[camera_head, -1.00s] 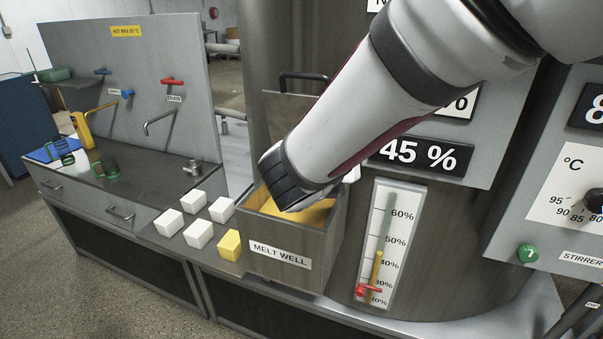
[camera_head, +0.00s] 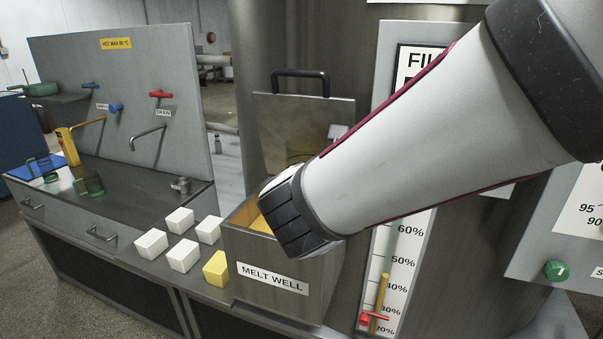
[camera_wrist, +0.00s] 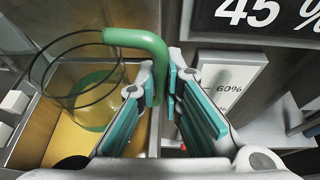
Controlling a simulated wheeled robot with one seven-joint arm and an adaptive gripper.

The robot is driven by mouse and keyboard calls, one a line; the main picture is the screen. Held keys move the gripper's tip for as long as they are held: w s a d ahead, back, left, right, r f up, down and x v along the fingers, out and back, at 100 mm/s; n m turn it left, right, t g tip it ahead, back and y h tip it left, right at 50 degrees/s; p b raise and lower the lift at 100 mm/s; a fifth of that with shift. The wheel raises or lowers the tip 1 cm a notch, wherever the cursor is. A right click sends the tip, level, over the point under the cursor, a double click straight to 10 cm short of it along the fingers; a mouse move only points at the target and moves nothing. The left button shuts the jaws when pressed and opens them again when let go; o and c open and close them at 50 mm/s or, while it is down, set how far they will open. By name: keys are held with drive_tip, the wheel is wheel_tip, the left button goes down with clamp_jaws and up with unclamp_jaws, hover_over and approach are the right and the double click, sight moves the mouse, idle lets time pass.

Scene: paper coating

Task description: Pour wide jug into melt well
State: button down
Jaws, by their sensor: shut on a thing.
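The wide jug (camera_wrist: 72,84) is clear glass with a green handle (camera_wrist: 136,38). In the wrist view my gripper (camera_wrist: 165,82) is shut on the handle, and the jug is over the melt well. I cannot tell its exact tilt, or whether the yellow seen through it is inside the jug or below. The melt well (camera_head: 288,262) is a grey metal box with yellow wax inside. It also shows in the wrist view (camera_wrist: 24,133). In the head view my arm's end covers the well's right side and hides the fingers and the held jug.
Several white blocks (camera_head: 180,221) and a yellow block (camera_head: 216,268) sit left of the well. The well's lid (camera_head: 335,112) stands open behind it. Green-handled jugs (camera_head: 90,186) and a tap (camera_head: 148,133) are on the left counter. A level gauge (camera_head: 405,262) is at the right.

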drive_tip(key=shift+r, duration=0.15)
drive_tip(key=shift+r+p, duration=1.05)
drive_tip(key=shift+r, duration=0.35)
